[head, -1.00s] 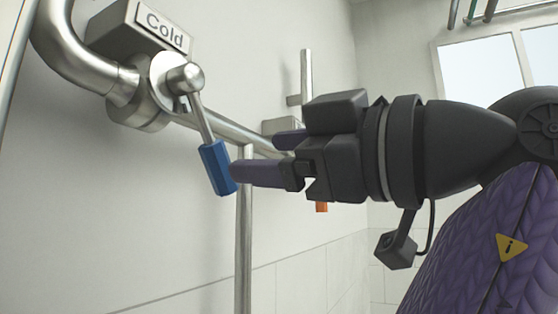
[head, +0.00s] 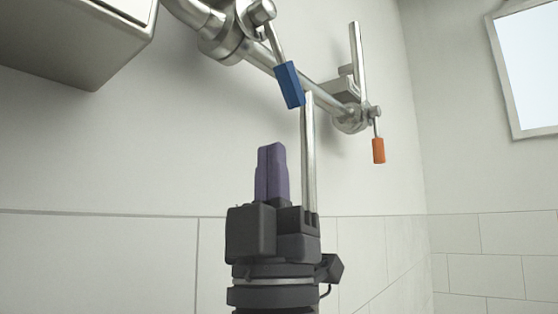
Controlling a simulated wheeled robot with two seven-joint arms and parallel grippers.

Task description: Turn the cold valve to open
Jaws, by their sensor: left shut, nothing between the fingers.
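The cold valve's blue handle (head: 288,85) hangs down from its metal pivot (head: 260,12) at the top of the view, tilted a little to the right at its lower end. My left gripper (head: 271,150) points up from the bottom of the head view. Its two purple fingers are pressed together with nothing between them. The fingertips appear below the blue handle, clear of it. The "Cold" label is out of view. My right gripper is not in view.
A second valve with an orange handle (head: 378,150) hangs farther right on the same pipework. A vertical metal pipe (head: 309,150) runs down just right of my fingers. A grey box (head: 75,35) juts out at upper left. The wall below it is clear.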

